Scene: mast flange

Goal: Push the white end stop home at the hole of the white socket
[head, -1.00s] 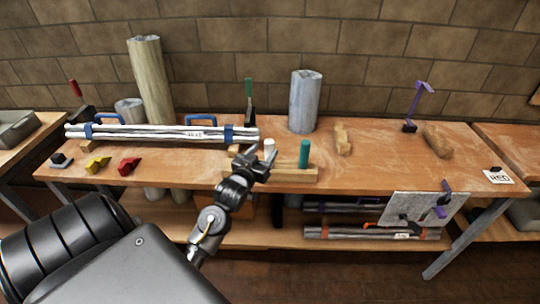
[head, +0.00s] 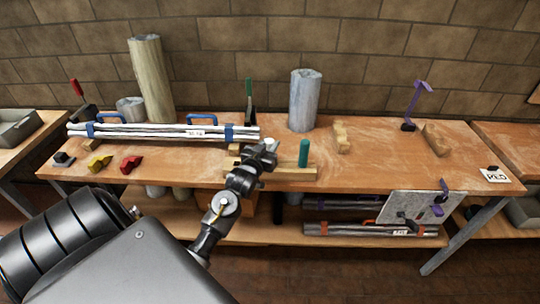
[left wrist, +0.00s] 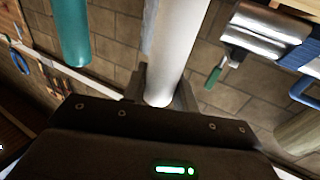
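The white end stop is a pale upright peg; its top (head: 271,144) shows just past my left gripper (head: 265,151) in the head view. In the left wrist view it is the long white cylinder (left wrist: 172,45), its near end between my left fingers (left wrist: 161,88). The fingers stand apart on either side of it; whether they press on it I cannot tell. My gripper hides its lower part in the head view. I cannot make out the white socket or its hole. My right gripper is not in view.
A teal peg (head: 304,153) stands on the wooden block (head: 290,173) to the right. A bundle of pale rods (head: 160,132) lies on the bench to the left. A grey cylinder (head: 305,100) stands behind.

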